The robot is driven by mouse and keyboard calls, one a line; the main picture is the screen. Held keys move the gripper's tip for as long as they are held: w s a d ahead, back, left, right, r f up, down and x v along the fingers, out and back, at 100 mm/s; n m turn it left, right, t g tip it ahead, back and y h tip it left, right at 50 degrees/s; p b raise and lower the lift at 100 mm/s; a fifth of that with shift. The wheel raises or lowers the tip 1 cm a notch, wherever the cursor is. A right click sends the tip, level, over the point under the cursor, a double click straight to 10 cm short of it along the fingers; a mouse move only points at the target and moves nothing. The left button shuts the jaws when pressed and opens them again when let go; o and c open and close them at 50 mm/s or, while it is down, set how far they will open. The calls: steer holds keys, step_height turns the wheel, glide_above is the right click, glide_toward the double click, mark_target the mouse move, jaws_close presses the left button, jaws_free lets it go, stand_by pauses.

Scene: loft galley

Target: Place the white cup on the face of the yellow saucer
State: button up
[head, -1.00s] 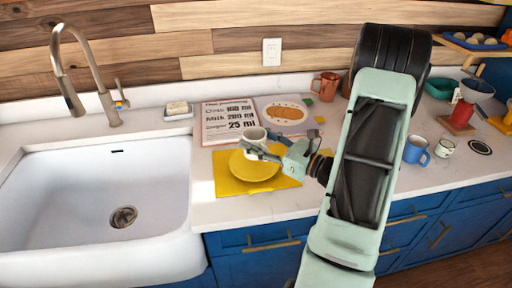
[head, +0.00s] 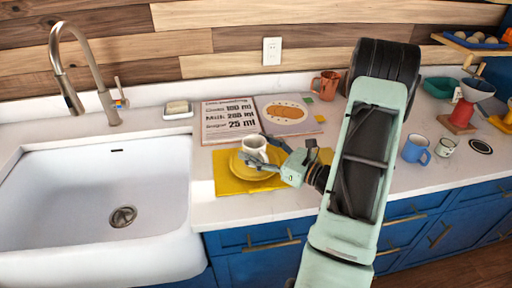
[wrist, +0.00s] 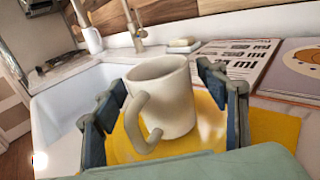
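The white cup (head: 255,146) stands upright on the face of the yellow saucer (head: 238,169). In the wrist view the cup (wrist: 168,92) is between my fingers, its handle toward me, and the saucer (wrist: 205,136) shows beneath it. My gripper (head: 264,154) is open, with its fingers spread on either side of the cup. In the wrist view a gap shows between the cup and the right finger; the left finger is near the cup and handle. The part of the cup's base behind the handle and fingers is hard to see.
A yellow mat (head: 228,186) lies under the saucer. An open recipe book (head: 230,122) lies behind it. The white sink (head: 100,190) is to the left. An orange mug (head: 327,84) stands behind, and a blue mug (head: 416,150) stands right of my arm.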

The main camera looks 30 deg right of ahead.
steer(key=shift+r+p, duration=0.3)
steer(key=b+v, duration=0.2)
steer(key=v, duration=1)
steer(key=shift+f, duration=0.1)
